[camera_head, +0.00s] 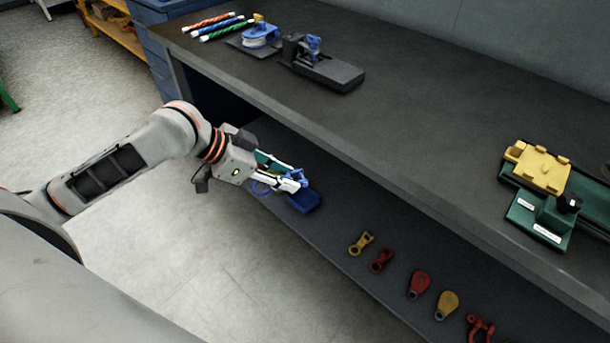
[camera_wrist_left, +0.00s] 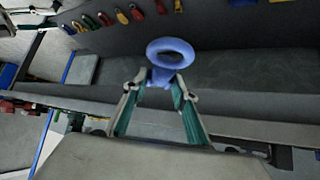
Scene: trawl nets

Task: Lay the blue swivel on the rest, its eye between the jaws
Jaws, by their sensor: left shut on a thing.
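The blue swivel (camera_head: 299,175) is pinched between the fingertips of my left gripper (camera_head: 293,182), over the lower shelf. In the left wrist view its round eye (camera_wrist_left: 171,50) points away from the gripper, and its lower end is between the two fingertips (camera_wrist_left: 160,92). A dark fixture with a block-like base (camera_head: 335,73) and a small blue part stands on the bench top, far from the gripper. A green fixture (camera_head: 540,215) with a yellow plate (camera_head: 541,168) and black knob stands at the right. I cannot tell which fixture is the rest. My right gripper is not in view.
A dark blue block (camera_head: 304,202) is on the lower shelf (camera_head: 330,222) just below the gripper. Yellow and red fittings (camera_head: 418,284) lie along that shelf. The bench top's front edge (camera_head: 400,200) overhangs it. The bench's middle is clear; coloured rods (camera_head: 218,27) lie far left.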

